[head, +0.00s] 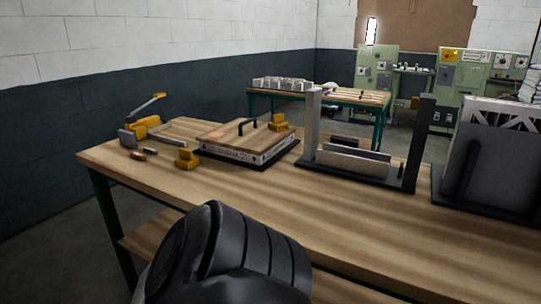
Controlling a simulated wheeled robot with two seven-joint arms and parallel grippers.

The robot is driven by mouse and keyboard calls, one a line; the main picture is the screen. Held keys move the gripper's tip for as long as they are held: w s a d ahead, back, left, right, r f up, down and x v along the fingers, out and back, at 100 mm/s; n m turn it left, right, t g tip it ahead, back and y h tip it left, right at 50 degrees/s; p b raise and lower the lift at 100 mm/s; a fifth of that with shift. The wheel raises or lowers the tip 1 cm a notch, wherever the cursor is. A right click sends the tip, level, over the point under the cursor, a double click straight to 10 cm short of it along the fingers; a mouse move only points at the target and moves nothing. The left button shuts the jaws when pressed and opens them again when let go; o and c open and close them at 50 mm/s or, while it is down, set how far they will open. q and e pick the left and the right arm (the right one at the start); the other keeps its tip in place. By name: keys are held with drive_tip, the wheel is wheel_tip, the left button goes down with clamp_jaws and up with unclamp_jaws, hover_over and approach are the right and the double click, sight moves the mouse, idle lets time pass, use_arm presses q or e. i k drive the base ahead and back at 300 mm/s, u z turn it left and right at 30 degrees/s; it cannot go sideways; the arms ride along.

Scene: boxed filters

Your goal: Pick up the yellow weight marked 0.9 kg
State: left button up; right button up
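Two small yellow blocks that look like weights stand in the head view. One yellow weight (187,159) sits directly on the wooden table, left of a boxed wooden panel. Another yellow weight (282,122) sits on top of that panel (231,138), near its far right corner, to the right of a black handle. Any marking on either block is too small to read, so I cannot tell which is 0.9 kg. Neither of my grippers is in view. A black part of one of my arms fills the bottom centre.
A yellow and grey lever tool (145,127) lies at the table's left end beside small pieces. A dark stand with two uprights (416,145) holds a pale panel. A grey filter (492,155) stands far right. The front of the wooden table (350,225) is clear.

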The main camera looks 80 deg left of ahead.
sight(187, 161)
drive_tip(key=u, duration=3.7)
